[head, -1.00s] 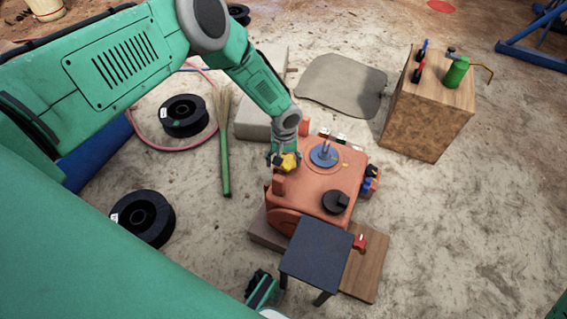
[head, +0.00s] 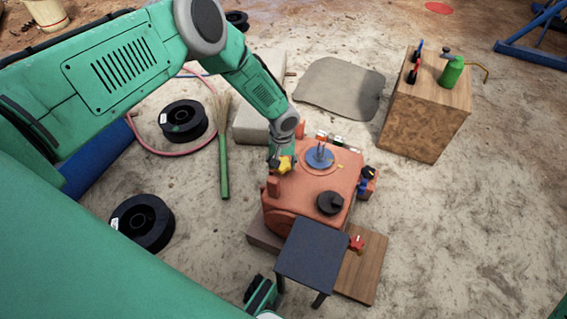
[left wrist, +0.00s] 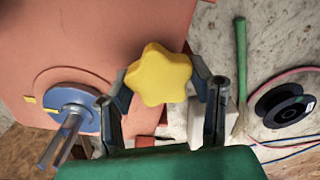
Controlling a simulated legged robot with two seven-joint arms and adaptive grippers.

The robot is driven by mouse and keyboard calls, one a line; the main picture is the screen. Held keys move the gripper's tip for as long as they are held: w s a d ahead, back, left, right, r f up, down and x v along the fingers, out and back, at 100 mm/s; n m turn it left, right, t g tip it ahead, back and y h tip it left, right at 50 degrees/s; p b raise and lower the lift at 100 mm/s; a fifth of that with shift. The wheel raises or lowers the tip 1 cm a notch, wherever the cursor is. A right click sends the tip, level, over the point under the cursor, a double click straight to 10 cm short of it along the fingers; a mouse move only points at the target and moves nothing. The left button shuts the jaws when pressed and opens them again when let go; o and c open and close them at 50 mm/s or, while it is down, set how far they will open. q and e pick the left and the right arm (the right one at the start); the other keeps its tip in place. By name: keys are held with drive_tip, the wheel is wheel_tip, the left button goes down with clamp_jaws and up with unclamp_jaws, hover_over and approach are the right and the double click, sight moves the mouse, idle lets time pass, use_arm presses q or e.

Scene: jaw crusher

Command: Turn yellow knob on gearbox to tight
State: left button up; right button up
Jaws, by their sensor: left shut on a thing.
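The yellow star-shaped knob (head: 284,164) is at the upper left part of the orange gearbox (head: 318,187). In the left wrist view the knob (left wrist: 159,74) sits between the two fingers of my left gripper (left wrist: 162,82), which touch it on opposite sides. The gearbox fills the upper left of that view (left wrist: 90,28). In the head view my left gripper (head: 281,159) reaches down onto the knob from above. The knob's stem and any tight marking are hidden.
A blue round fitting (head: 319,157) and a black knob (head: 330,203) are on the gearbox top. A dark stool (head: 310,252) stands in front. A wooden box (head: 428,115) is at right. Black spools (head: 184,120) and a broom (head: 224,165) lie at left.

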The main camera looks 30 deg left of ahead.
use_arm(q)
drive_tip(key=shift+a, duration=0.1)
drive_tip(key=shift+a+m, duration=0.15)
drive_tip(key=shift+m, duration=0.25)
drive_tip(key=m, duration=0.1)
drive_tip(key=m+b, duration=0.1)
drive_tip(key=m, duration=0.1)
drive_tip(key=shift+d, duration=0.25)
drive_tip(key=m, duration=0.2)
drive_tip(key=shift+m+b, duration=0.3)
drive_tip(key=shift+b, duration=0.05)
drive_tip(key=m, duration=0.3)
drive_tip(key=shift+m+b, duration=0.3)
drive_tip(key=shift+m, duration=0.1)
drive_tip(key=m, duration=0.5)
drive_tip(key=shift+b, duration=0.4)
drive_tip(key=m, duration=0.6)
drive_tip(key=shift+b, duration=0.3)
use_arm(e)
drive_tip(key=f, duration=0.3)
drive_tip(key=shift+a+f, duration=0.25)
